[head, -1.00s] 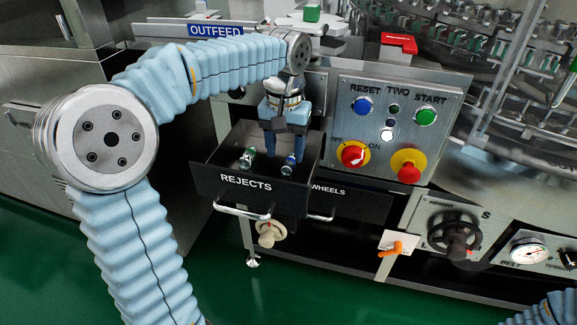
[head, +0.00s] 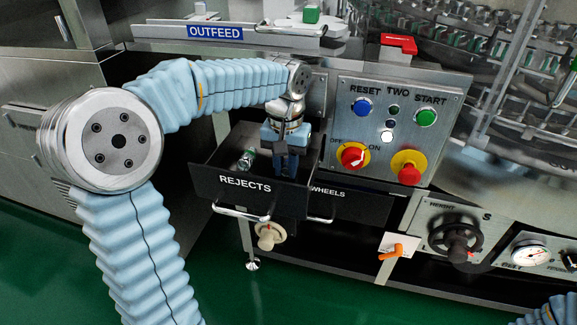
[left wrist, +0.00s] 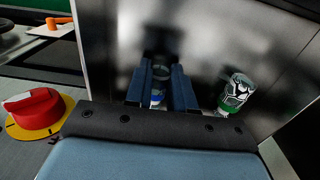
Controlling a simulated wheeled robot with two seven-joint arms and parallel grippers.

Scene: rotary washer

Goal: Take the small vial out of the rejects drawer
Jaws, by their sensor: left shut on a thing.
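The rejects drawer (head: 245,183) is pulled open, with its label facing me. My left gripper (head: 286,168) reaches down into its right side. In the left wrist view the two fingers are shut on a small vial (left wrist: 159,88) with a blue band, standing between them. In the head view the fingers hide this vial. A second vial (head: 246,160) with green on it lies in the drawer to the left of the gripper. It also shows in the left wrist view (left wrist: 237,92), right of the fingers and apart from them. My right gripper is out of view.
The control panel (head: 388,130) with buttons and red knobs stands just right of the drawer. The outfeed ledge (head: 240,33) runs behind my left arm. The wheels drawer (head: 345,205) is beside the rejects drawer. The drawer walls are close around the gripper.

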